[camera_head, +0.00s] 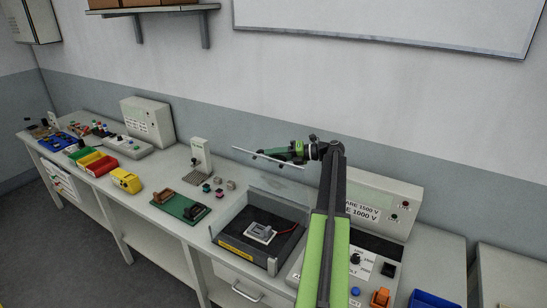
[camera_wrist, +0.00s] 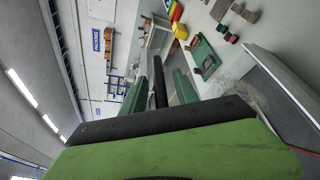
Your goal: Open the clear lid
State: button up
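The clear lid (camera_head: 268,157) shows mainly as a pale thin edge above the back of the black test box (camera_head: 247,266). It appears raised off the box, but its clear face is hard to make out. The box is open to view from above, with a grey connector part (camera_head: 262,232) inside. My gripper (camera_head: 268,160) is at the lid's upper edge, its dark fingertips close to it; I cannot tell whether they touch.
A green fixture (camera_head: 181,208) lies left of the box. A grey control panel (camera_head: 378,205) stands close on the right beside my arm. A whiteboard hangs on the wall behind.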

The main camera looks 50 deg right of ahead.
grip_shut()
dwell(1.4)
